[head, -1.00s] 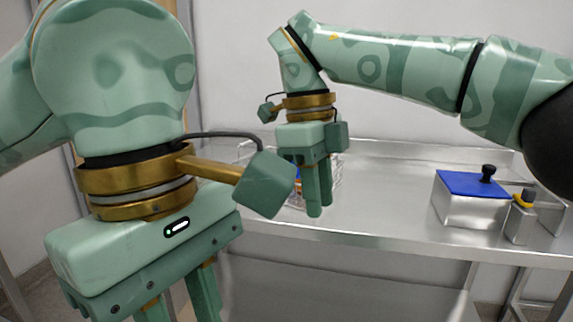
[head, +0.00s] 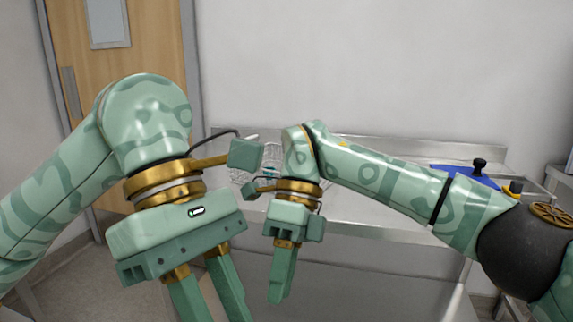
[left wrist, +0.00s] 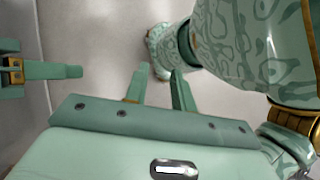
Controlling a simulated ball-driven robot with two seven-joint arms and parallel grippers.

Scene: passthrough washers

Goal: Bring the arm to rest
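My left gripper (head: 212,298) hangs down at the left of the head view, its two fingers apart with nothing between them.
The metal table (head: 375,228) stands behind the grippers. A blue-topped box (head: 452,172) with a black knob is partly behind my right arm. A wooden door (head: 150,50) is at the back left.

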